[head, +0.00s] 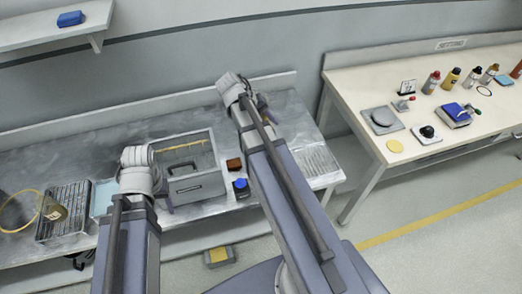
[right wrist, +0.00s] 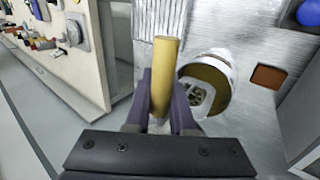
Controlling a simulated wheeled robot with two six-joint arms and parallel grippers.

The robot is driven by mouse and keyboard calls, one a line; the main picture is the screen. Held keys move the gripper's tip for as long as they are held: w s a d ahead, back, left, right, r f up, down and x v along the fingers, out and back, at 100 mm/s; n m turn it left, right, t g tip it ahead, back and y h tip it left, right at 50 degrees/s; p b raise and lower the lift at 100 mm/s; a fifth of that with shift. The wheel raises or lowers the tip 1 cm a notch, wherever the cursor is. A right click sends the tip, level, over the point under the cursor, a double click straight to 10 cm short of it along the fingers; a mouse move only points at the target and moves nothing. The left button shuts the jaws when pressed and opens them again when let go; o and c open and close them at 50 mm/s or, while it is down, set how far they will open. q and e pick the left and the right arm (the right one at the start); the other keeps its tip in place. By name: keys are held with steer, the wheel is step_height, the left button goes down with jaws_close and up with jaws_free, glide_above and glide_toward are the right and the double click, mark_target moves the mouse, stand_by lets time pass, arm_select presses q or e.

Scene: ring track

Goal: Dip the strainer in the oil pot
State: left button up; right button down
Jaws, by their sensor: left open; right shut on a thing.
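My right gripper (right wrist: 162,92) is shut on an upright-looking yellow handle (right wrist: 167,58) in the right wrist view. Just right of it is a round pale pot (right wrist: 226,66) with brownish-yellow contents. A grey perforated piece, seemingly the strainer head (right wrist: 199,97), shows within the pot's outline beside my finger. How it joins the handle, and how deep it sits, is hidden. In the head view my right gripper (head: 259,102) is over the metal table's right part, and my arm hides the pot. My left gripper (head: 164,190) is open, mostly hidden by its wrist, beside a grey box.
The grey open box (head: 199,188) with a handle stands mid-table. A brown block (head: 234,164) and a blue-topped jar (head: 241,188) are between it and my right arm. A wire rack (head: 64,212) is at left. A second table (head: 375,84) with bottles stands right.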

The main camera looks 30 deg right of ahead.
stand_by(0.5)
step_height(320, 180, up, 4)
steer(key=p, duration=0.4)
stand_by(0.5)
